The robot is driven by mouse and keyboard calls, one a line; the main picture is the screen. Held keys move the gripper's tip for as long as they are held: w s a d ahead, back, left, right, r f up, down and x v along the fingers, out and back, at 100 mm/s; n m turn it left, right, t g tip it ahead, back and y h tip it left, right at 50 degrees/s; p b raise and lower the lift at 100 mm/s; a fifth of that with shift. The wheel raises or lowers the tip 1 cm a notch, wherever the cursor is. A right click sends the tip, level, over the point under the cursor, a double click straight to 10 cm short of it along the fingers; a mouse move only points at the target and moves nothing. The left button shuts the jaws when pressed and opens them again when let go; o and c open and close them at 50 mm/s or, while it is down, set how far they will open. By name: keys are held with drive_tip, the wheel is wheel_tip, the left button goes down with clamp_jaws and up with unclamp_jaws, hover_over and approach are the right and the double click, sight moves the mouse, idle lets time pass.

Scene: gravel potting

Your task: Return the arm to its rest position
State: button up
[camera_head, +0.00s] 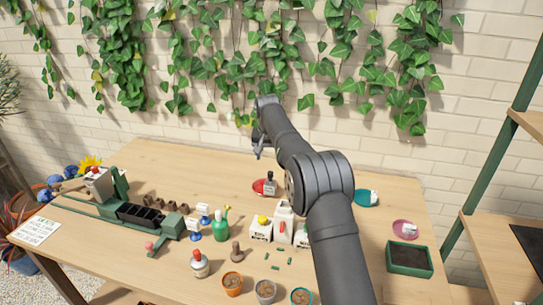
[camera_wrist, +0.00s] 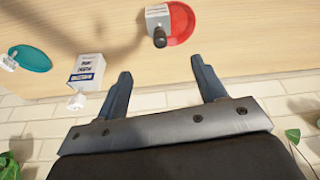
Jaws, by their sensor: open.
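My gripper (camera_head: 258,148) hangs above the back part of the wooden table, in front of the brick wall and ivy, in the head view. In the wrist view its two dark fingers (camera_wrist: 160,65) are spread apart with nothing between them. Below it is a red saucer (camera_head: 258,187) with a small grey-and-dark bottle (camera_head: 270,186) on it. The saucer (camera_wrist: 183,25) and bottle (camera_wrist: 159,30) also show in the wrist view, apart from the fingers. My arm hides part of the table's right half.
A teal saucer (camera_head: 367,198) and green planter (camera_head: 408,259) are right. A green rack (camera_head: 160,221) is left. The back left table is clear.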

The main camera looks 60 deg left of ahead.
sight(271, 172)
drive_tip(key=x, duration=1.3)
drive_tip(key=shift+r, duration=0.45)
